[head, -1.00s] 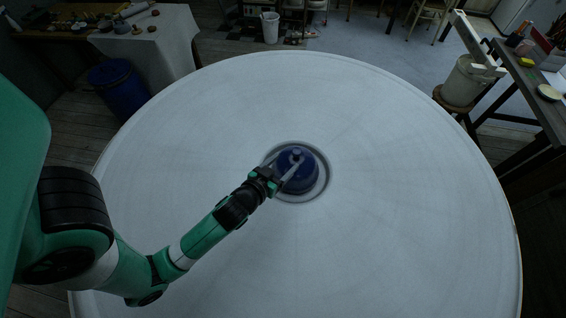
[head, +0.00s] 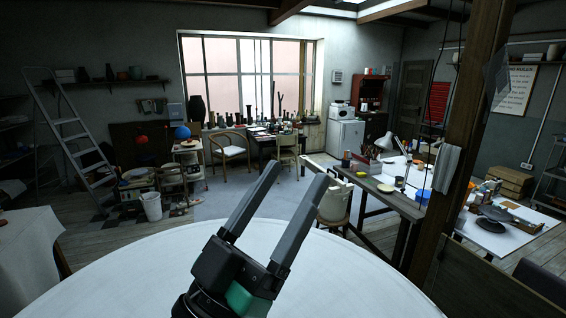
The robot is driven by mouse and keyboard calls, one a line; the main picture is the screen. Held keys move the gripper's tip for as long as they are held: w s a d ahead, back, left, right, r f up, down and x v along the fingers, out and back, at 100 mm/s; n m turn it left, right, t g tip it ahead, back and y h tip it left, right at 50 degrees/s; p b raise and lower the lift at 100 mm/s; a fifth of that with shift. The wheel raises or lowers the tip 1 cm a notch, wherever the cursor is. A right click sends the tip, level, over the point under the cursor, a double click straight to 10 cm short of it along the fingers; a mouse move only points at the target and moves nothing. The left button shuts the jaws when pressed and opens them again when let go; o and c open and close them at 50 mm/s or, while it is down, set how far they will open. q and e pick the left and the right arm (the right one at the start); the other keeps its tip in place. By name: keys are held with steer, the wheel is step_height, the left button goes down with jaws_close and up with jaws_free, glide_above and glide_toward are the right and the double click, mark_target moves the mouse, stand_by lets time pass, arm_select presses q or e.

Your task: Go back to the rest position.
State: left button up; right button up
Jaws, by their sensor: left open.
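My left gripper (head: 298,174) is raised in the lower middle of the head view, close to the camera. Its two long grey fingers point up and away and stand apart, with nothing between them. It is above the white round table (head: 130,270), whose far part fills the bottom of the view. The middle of the table is out of view, so the blue lidded pot is not seen. My right gripper is not in view.
A wooden post (head: 465,130) stands at the right. A ladder (head: 70,135) leans at the left. The visible tabletop is clear.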

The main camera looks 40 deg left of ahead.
arm_select(q)
steer(key=s+d+r+m+t+h+p, duration=0.1)
steer(key=r+p, duration=0.8)
steer(key=r, duration=0.3)
steer(key=s+d+r+m+h+p, duration=0.1)
steer(key=s+r+p, duration=0.1)
steer(key=r+p, duration=0.6)
steer(key=shift+s+d+r+t+h+p, duration=0.3)
steer(key=shift+d+r+t+h+p, duration=0.1)
steer(key=shift+r, duration=1.55)
